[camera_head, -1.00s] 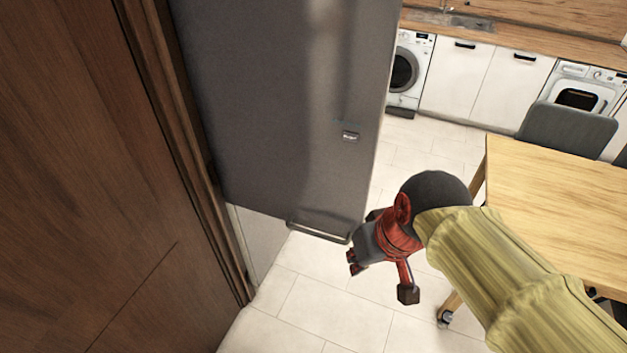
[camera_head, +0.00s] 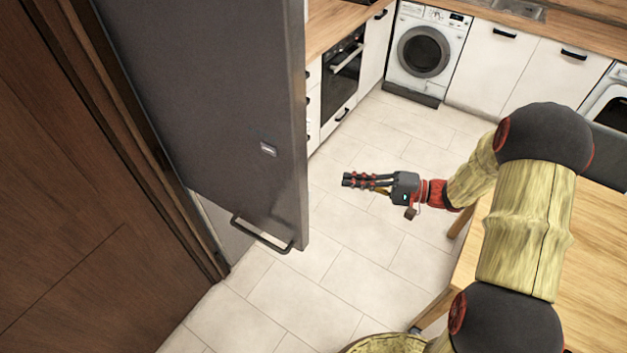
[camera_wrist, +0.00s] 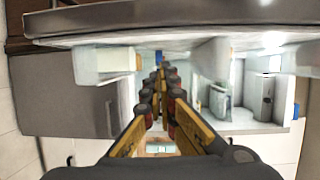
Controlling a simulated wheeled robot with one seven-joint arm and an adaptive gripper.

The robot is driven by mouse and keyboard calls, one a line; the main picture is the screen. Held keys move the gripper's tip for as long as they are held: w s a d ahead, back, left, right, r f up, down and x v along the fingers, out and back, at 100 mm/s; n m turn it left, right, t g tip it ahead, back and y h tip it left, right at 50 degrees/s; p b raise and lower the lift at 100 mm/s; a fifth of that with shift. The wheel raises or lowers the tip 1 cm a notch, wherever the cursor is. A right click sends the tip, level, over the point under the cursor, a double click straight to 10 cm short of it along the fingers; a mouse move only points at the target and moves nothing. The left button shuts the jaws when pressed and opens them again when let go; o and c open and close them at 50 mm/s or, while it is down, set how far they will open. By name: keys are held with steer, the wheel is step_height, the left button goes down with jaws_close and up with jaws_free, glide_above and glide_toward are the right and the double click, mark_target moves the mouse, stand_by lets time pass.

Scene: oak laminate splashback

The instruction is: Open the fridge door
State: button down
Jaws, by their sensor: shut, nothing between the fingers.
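The fridge door (camera_head: 200,90) is a tall dark grey panel at the left in the head view, with a bar handle (camera_head: 262,235) at its lower edge. The door stands open by some amount: the wrist view shows the white fridge interior (camera_wrist: 240,75) with several items, and the grey door edge (camera_wrist: 180,18) runs across the top. My gripper (camera_head: 350,181) is shut and empty. It points left toward the door's free edge, apart from the handle, with floor showing between. In the wrist view its fingers (camera_wrist: 160,80) point at the interior.
A brown wooden panel (camera_head: 80,190) stands left of the fridge. A wooden table (camera_head: 590,250) is at the right, beside my arm. An oven (camera_head: 343,75), a washing machine (camera_head: 425,50) and white cabinets (camera_head: 490,65) line the back. Tiled floor (camera_head: 310,290) is clear in front.

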steer(key=w+a+f+t, duration=0.1)
steer(key=a, duration=0.9)
steer(key=shift+w+a+m+b, duration=0.2)
steer(key=shift+w+m+b, duration=0.1)
steer(key=shift+s, duration=0.1)
